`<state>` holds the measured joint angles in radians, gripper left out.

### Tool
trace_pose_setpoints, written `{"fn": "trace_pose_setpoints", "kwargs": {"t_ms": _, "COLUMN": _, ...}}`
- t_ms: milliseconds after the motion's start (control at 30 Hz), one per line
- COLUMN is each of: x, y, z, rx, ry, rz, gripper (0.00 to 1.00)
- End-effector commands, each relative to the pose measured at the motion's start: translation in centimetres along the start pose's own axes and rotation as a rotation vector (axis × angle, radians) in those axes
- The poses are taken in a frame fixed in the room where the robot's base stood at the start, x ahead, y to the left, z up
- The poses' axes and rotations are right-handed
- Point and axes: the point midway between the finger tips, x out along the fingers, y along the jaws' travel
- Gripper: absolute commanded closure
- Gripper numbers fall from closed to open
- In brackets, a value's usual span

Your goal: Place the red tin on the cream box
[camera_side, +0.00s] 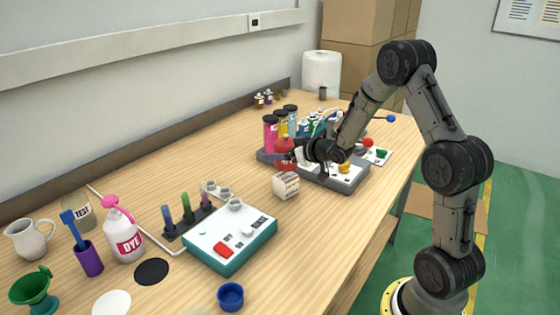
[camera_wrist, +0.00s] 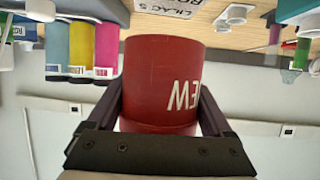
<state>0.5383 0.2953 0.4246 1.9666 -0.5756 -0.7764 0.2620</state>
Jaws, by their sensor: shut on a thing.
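The red tin (camera_side: 284,148) is held between the fingers of my gripper (camera_side: 297,158), in the air over the table. In the wrist view the tin (camera_wrist: 160,75) fills the space between both fingers of my gripper (camera_wrist: 160,105), and part of its white lettering shows. The small cream box (camera_side: 287,187) with print on its side stands on the table, lower in the side view than the tin. A gap shows between them. In the wrist view the box (camera_wrist: 172,7) is partly cut off at the top edge, beyond the tin.
A grey device (camera_side: 345,180) and coloured cylinders (camera_side: 270,130) are close by my gripper. A teal-based panel (camera_side: 232,242) and a rack of tubes (camera_side: 187,222) are nearer the camera.

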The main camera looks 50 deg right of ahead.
Motion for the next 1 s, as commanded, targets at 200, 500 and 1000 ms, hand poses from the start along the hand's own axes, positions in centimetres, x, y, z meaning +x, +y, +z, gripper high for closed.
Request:
{"fn": "trace_pose_setpoints", "kwargs": {"t_ms": 200, "x": 1.1, "y": 0.0, "z": 2.7, "rx": 0.0, "ry": -0.001, "rz": -0.001, "gripper": 1.0}}
{"fn": "trace_pose_setpoints", "kwargs": {"t_ms": 500, "x": 1.2, "y": 0.0, "z": 2.8, "rx": -0.001, "ry": 0.002, "rz": -0.001, "gripper": 1.0}}
{"fn": "trace_pose_setpoints", "kwargs": {"t_ms": 1000, "x": 1.1, "y": 0.0, "z": 2.7, "rx": -0.001, "ry": 0.002, "rz": -0.001, "gripper": 0.0}}
